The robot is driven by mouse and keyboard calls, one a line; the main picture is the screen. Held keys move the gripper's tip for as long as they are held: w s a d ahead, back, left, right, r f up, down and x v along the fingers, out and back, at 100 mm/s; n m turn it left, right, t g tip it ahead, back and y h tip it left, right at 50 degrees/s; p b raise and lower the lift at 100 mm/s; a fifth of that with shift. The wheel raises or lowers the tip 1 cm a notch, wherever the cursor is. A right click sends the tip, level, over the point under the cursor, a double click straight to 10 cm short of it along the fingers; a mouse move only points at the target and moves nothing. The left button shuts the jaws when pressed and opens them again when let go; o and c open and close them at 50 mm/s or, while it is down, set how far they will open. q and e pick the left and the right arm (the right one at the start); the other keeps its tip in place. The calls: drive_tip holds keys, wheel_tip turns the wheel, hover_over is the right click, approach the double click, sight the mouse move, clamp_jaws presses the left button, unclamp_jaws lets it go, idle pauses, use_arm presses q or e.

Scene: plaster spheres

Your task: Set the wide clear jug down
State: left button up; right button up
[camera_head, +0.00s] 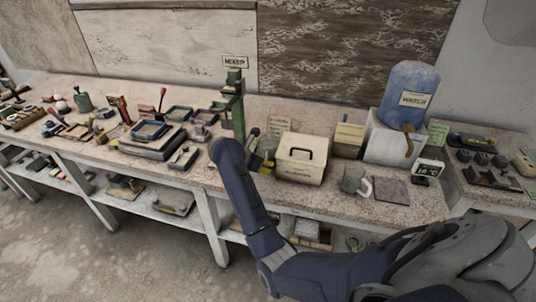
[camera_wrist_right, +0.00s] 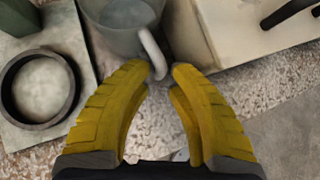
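A wide, clear grey jug (camera_wrist_right: 122,14) stands at the top of the right wrist view, cut off by the frame edge. Its pale curved handle (camera_wrist_right: 152,52) comes down between the yellow fingertips. My right gripper (camera_wrist_right: 162,74) is partly closed around the handle's lower end; whether it presses on it I cannot tell. In the head view my right gripper (camera_head: 264,160) is beside the green mixer, and a clear jug (camera_head: 278,127) shows partly behind it. My left gripper is not in view.
The green mixer stand (camera_head: 238,110) with a black ring (camera_wrist_right: 38,88) is left of the jug. A cream box (camera_head: 301,158) with a black handle is close on the right. A grey jug (camera_head: 353,179) and water tank (camera_head: 409,95) stand farther right.

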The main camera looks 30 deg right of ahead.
drive_tip(key=shift+x, duration=1)
drive_tip(key=shift+c, duration=0.6)
clamp_jaws()
